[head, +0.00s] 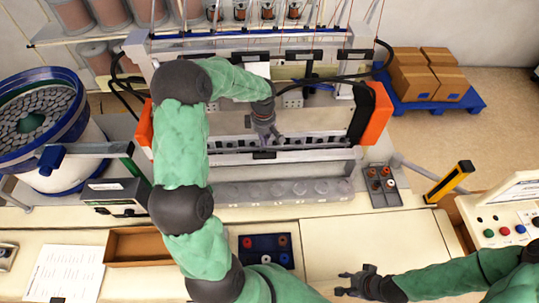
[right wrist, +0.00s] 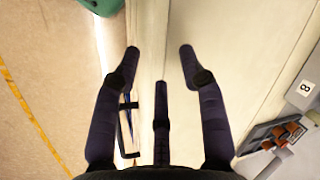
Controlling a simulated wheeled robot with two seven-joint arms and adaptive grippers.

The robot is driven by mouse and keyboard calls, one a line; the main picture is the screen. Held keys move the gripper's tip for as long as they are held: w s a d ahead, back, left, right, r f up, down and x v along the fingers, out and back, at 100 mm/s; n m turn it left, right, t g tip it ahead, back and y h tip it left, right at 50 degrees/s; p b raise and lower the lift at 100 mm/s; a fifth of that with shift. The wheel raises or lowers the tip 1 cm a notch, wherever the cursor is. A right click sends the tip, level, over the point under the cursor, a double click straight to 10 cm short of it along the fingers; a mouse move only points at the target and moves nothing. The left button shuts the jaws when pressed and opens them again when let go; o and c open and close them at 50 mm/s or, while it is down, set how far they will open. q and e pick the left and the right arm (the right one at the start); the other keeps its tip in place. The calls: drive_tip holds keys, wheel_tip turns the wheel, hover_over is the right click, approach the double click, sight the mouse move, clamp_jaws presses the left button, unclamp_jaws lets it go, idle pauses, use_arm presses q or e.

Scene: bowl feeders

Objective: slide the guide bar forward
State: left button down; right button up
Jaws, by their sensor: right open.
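The guide bar (head: 310,142) looks to be the long slotted rail that runs across the machine between two orange end covers. A small black block (head: 264,155) sits at its front edge near the middle. My left gripper (head: 267,141) points down at the middle of this rail, just above or touching it; I cannot tell which. Its fingers are small and dark, so I cannot tell whether they are open, and part of the rail is hidden behind them. My right gripper (head: 343,283) is open and empty over the pale front table, far from the rail. Its spread fingers show in the right wrist view (right wrist: 159,55).
Orange end covers (head: 371,113) flank the machine. A bowl feeder (head: 40,125) stands at left. A small grey tray of parts (head: 381,186) lies right of the machine, and a dark blue tray (head: 265,239) lies in front. The pale table (head: 365,245) is mostly clear.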

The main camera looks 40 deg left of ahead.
sight(265, 156)
use_arm(q)
drive_tip(key=shift+f, duration=0.1)
use_arm(e)
drive_tip(key=shift+f, duration=0.1)
use_arm(q)
drive_tip(key=shift+f+b, duration=1.5)
drive_tip(key=shift+f, duration=0.05)
use_arm(e)
drive_tip(key=shift+f, duration=1.4)
use_arm(q)
drive_tip(key=shift+w+f+b, duration=0.1)
drive_tip(key=shift+f+b, duration=0.4)
drive_tip(key=shift+f, duration=0.1)
use_arm(e)
drive_tip(key=shift+f, duration=0.5)
use_arm(q)
drive_tip(key=shift+a+f+b, duration=0.1)
drive_tip(key=shift+f+b, duration=0.2)
use_arm(e)
drive_tip(key=shift+s+a+f, duration=0.1)
drive_tip(key=shift+s+f, duration=0.1)
drive_tip(key=shift+f, duration=0.1)
use_arm(q)
drive_tip(key=shift+f, duration=0.25)
use_arm(e)
drive_tip(key=shift+o, duration=1)
drive_tip(key=shift+f, duration=0.2)
drive_tip(key=shift+o, duration=0.4)
